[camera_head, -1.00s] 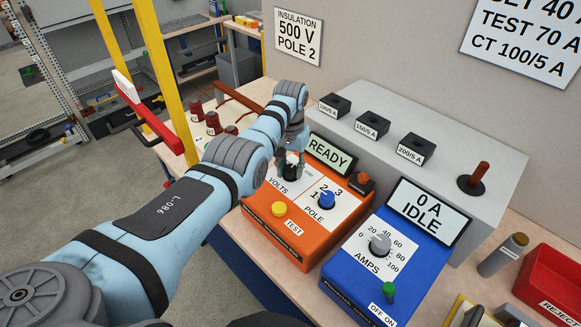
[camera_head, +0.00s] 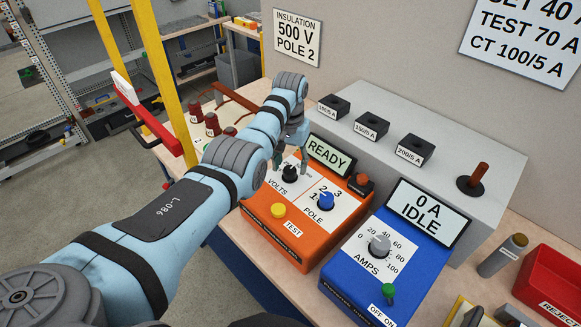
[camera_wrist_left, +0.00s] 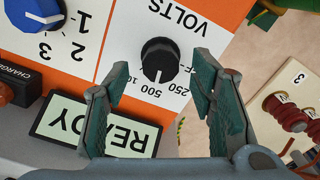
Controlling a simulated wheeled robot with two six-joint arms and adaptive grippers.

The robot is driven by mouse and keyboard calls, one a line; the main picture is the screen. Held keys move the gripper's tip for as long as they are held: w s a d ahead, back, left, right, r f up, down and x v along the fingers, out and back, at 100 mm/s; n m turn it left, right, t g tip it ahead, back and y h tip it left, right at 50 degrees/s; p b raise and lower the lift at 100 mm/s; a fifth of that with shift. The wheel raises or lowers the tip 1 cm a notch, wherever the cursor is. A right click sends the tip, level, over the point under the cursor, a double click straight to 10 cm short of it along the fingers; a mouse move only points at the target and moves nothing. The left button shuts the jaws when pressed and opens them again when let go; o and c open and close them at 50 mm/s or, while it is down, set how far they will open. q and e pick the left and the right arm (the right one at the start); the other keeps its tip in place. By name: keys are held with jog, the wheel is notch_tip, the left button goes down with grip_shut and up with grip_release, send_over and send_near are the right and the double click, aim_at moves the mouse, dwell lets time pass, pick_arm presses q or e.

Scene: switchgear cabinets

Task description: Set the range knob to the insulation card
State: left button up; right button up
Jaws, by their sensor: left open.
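The insulation card (camera_head: 297,37) on the back wall reads INSULATION, 500 V, POLE 2. The black range knob (camera_head: 289,174), marked VOLTS, is on the orange tester (camera_head: 268,229). In the left wrist view the knob (camera_wrist_left: 159,58) has a white mark on the side of the 500 and 250 labels; I cannot tell exactly which it meets. My left gripper (camera_head: 290,157) is open, just above and behind the knob and apart from it. In the wrist view its fingers (camera_wrist_left: 160,72) stand either side, holding nothing. My right gripper is not in view.
The blue POLE knob (camera_head: 326,201), yellow TEST button (camera_head: 278,210) and READY display (camera_head: 329,156) are close to the knob. A blue AMPS unit (camera_head: 386,262) stands at the right. Red terminals (camera_head: 212,124) and a yellow post (camera_head: 165,75) are on the left.

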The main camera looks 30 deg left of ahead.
aim_at(291, 169)
pick_arm(q)
notch_tip(291, 169, up, 10)
jog(key=shift+f, duration=0.1)
dwell(0.4)
